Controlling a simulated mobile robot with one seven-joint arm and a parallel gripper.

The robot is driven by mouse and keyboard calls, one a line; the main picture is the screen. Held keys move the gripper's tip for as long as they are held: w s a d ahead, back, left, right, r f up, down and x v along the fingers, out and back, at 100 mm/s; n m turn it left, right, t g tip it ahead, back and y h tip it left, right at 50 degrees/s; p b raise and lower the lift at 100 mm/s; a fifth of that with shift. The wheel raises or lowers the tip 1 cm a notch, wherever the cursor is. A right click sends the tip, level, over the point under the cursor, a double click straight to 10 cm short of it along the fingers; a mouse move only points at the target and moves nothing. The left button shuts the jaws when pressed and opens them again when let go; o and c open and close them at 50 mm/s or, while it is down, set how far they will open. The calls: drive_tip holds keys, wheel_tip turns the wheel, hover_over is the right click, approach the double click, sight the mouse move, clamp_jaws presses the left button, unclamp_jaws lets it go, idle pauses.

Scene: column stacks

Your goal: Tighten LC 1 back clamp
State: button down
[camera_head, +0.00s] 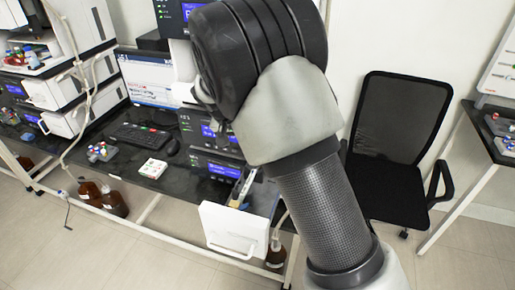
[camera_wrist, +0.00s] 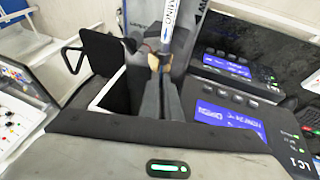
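In the wrist view, an instrument marked LC 1 (camera_wrist: 297,163) stands at the right with lit blue screens. The two dark fingers of my gripper (camera_wrist: 160,80) lie close together and point away from the camera. A small tan piece (camera_wrist: 153,62), possibly the clamp, shows at their tips. A white and blue column with lettering (camera_wrist: 168,22) rises just beyond it. I cannot tell whether the fingers grip anything. In the head view, my arm hides most of this. The open white drawer (camera_head: 235,232) juts from the instrument stack, with a column and a tan part (camera_head: 236,203) above it.
A black chair (camera_head: 390,150) stands right of the arm, and a side table (camera_head: 492,122) is at the far right. A keyboard (camera_head: 140,136) and a white box (camera_head: 152,168) lie on the bench. Brown bottles (camera_head: 113,203) stand on the floor below.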

drive_tip(key=a+h, duration=0.1)
drive_tip(key=f+h, duration=0.1)
drive_tip(key=h, duration=0.1)
drive_tip(key=shift+w+a+n+g, duration=0.35)
drive_tip(key=shift+a+n+g, duration=0.05)
drive_tip(key=shift+w+a+f+g+h, duration=0.15)
drive_tip(key=shift+a+f+h, duration=0.1)
drive_tip(key=shift+h, duration=0.35)
drive_tip(key=shift+s+a+f+g+h, duration=0.1)
drive_tip(key=shift+a+g+h, duration=0.1)
drive_tip(key=shift+h, duration=0.4)
drive_tip(key=shift+n, duration=0.3)
drive_tip(key=c, duration=2)
unclamp_jaws()
drive_tip(key=v, duration=1.7)
drive_tip(key=shift+a, duration=0.25)
